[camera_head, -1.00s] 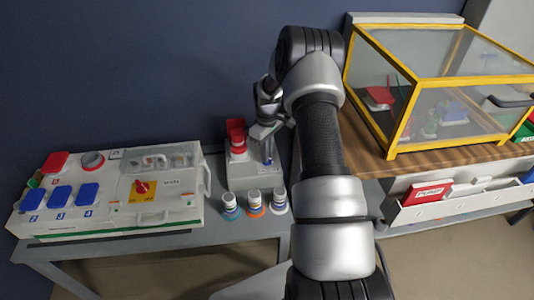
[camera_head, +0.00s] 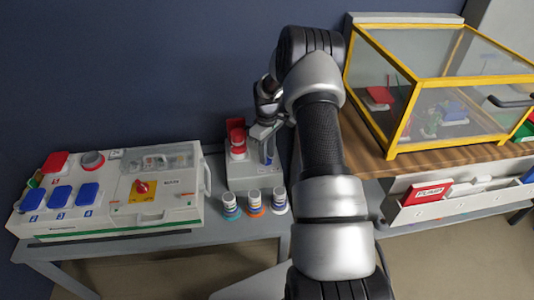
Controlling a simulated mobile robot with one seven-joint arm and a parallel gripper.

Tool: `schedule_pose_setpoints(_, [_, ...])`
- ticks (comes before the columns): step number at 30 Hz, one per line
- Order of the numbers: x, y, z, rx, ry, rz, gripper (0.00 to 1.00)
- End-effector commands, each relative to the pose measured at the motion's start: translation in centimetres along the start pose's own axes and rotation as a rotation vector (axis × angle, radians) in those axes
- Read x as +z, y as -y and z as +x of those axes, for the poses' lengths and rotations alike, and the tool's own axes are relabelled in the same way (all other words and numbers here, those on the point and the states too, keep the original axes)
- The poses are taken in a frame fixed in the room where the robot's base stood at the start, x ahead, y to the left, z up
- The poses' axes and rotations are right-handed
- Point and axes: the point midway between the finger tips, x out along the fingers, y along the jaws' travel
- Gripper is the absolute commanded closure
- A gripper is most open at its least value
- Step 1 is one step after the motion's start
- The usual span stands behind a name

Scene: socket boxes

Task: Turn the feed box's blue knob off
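A small grey box (camera_head: 241,182), which looks like the feed box, stands on the grey bench at the middle. It carries a red socket cover (camera_head: 236,135) on its left side. A small blue part (camera_head: 269,158), probably the blue knob, shows at its right side, mostly hidden by my gripper. My gripper (camera_head: 267,146) points down over the right side of this box, at or very near the blue part. Its fingers are too small and covered to tell whether they are open or touching the knob. Which way the knob is turned cannot be seen.
A large white box (camera_head: 110,222) with blue covers and a red-on-yellow switch (camera_head: 143,188) stands at left. Several ringed plugs (camera_head: 254,203) stand in front of the grey box. A yellow-framed clear case (camera_head: 440,85) stands on the wooden top at right. A dark wall is behind.

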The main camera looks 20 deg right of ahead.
Motion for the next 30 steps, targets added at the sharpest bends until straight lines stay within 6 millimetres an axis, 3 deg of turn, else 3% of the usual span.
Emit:
schedule_pose_setpoints(5, [-0.1,-0.1,-1.7,0.002,-0.002,0.001,0.72])
schedule_pose_setpoints(21, [-0.1,-0.1,-14.2,0.003,-0.003,0.000,0.72])
schedule_pose_setpoints(30, [0.0,0.0,-17.2,0.000,0.000,0.000,0.72])
